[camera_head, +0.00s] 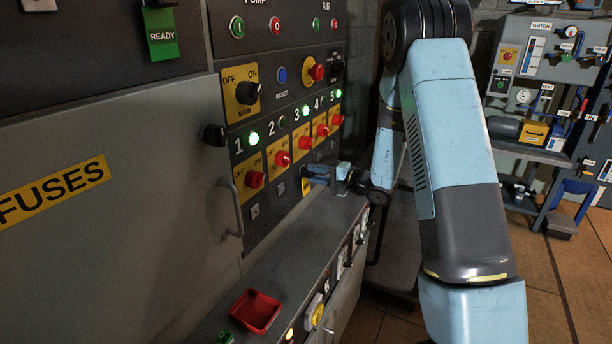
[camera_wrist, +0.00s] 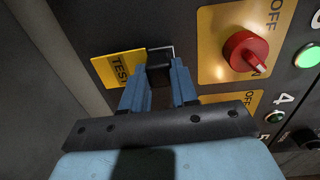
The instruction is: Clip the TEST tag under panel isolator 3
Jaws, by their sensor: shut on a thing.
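The yellow TEST tag (camera_wrist: 118,68) has a black clip (camera_wrist: 160,66) at its edge. My gripper (camera_wrist: 160,78) is shut on this clip, with one blue finger on each side. The clip is right against or very near the grey panel face; I cannot tell if it touches. In the head view my gripper (camera_head: 308,176) reaches the panel below isolator 3 (camera_head: 305,143), and a bit of the tag shows under it. The isolator's red knob (camera_wrist: 245,52) is beside the clip in the wrist view. The mount behind the clip is mostly hidden.
Isolators 1 (camera_head: 255,179), 2 (camera_head: 282,158), 4 (camera_head: 322,130) and 5 (camera_head: 337,119) line the panel. A grey ledge (camera_head: 300,235) below carries a red tray (camera_head: 255,311). A door handle (camera_head: 232,208) sticks out at left.

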